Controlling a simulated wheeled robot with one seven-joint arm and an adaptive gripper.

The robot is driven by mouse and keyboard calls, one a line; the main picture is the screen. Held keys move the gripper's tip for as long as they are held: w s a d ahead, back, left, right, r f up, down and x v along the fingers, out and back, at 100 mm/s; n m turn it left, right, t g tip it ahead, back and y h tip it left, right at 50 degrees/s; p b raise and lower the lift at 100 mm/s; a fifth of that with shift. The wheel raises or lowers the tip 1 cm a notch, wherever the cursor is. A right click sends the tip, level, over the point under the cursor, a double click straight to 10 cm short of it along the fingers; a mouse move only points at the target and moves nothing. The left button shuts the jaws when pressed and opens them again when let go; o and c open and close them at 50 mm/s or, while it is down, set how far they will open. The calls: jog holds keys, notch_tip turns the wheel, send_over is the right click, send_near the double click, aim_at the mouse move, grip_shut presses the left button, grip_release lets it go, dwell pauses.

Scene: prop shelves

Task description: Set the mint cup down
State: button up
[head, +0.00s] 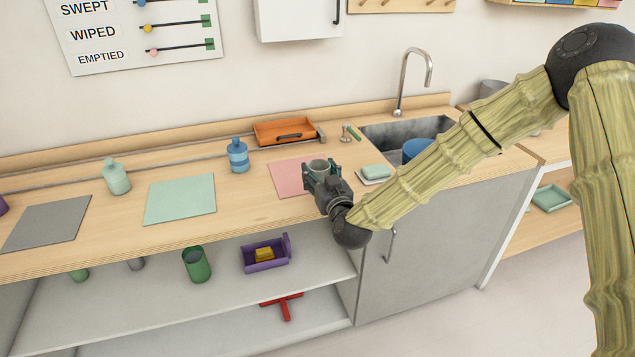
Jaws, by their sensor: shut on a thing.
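The mint cup (318,165) is a small grey-green cup, upright, with its open top showing in the head view. My gripper (321,177) is shut on it, and the fingers hide most of its lower part. The cup is over the right part of the pink mat (287,178) on the wooden counter. I cannot tell whether its base touches the surface.
A mint mat (180,199) and a grey mat (47,223) lie bare to the left. A blue bottle (238,156) and an orange tray (284,132) stand behind. A soap dish (376,173) and the sink (377,137) are to the right.

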jog(key=shift+w+a+f+p, duration=0.1)
jog(key=shift+a+f+p, duration=0.1)
jog(key=shift+f, duration=0.7)
jog(key=shift+a+f+p, duration=0.1)
jog(key=shift+f+p, duration=0.1)
jog(key=shift+f, duration=0.65)
jog(key=shift+d+f, duration=0.1)
jog(key=shift+f, duration=0.1)
jog(key=o, duration=1.1)
jog(key=shift+r, duration=0.2)
jog(key=b+v, duration=0.2)
jog(key=v, duration=1)
